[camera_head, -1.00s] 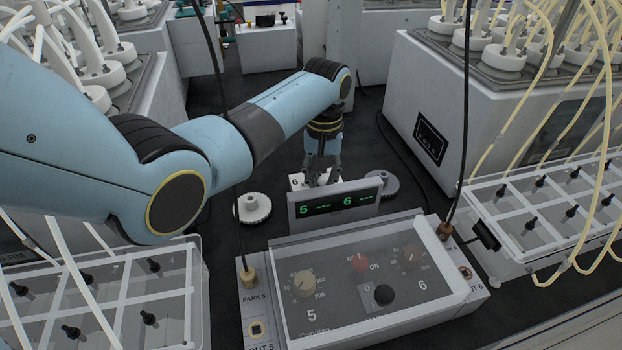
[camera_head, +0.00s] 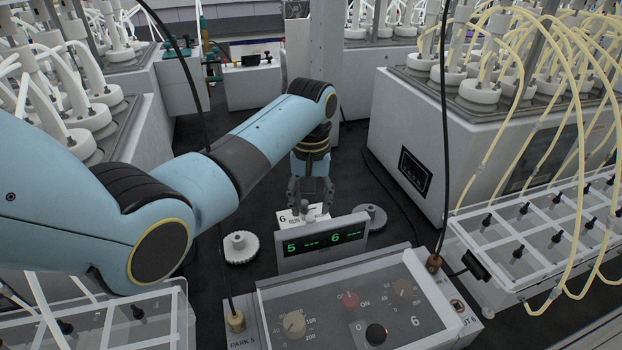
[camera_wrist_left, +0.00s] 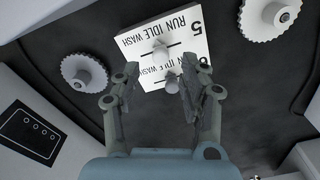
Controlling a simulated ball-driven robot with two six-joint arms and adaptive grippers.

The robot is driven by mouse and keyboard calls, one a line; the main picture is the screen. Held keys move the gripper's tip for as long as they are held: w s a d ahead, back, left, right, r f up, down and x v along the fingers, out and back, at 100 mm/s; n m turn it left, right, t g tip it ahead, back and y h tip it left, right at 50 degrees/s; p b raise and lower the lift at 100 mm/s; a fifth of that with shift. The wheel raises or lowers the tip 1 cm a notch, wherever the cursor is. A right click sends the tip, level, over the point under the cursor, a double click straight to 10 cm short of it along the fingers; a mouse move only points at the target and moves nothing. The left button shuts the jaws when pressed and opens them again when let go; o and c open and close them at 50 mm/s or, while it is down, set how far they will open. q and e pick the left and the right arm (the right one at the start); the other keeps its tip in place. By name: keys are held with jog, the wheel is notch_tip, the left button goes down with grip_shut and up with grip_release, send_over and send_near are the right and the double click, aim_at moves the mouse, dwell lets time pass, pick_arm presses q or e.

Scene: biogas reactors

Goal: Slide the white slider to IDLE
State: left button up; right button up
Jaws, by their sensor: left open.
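A white selector plate (camera_wrist_left: 135,41) marked 5 and 6, each with RUN, IDLE and WASH, lies below my left gripper (camera_wrist_left: 157,72). I cannot tell exactly which mark each stands at. My left gripper is open, its fingers apart, with the row 6 knob seen between them; no contact shows. In the head view, my left gripper (camera_head: 311,196) is above the plate (camera_head: 288,217), behind the display, and partly hides it. My right gripper is not in view.
A covered control box (camera_head: 350,300) with knobs is nearer. White knurled knobs (camera_head: 240,247) flank the plate. Cables hang on both sides. A reactor cabinet (camera_head: 420,140) stands at right.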

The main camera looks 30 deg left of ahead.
aim_at(311, 217)
pick_arm(q)
notch_tip(311, 217, up, 9)
jog(key=shift+f, duration=0.15)
dwell(0.5)
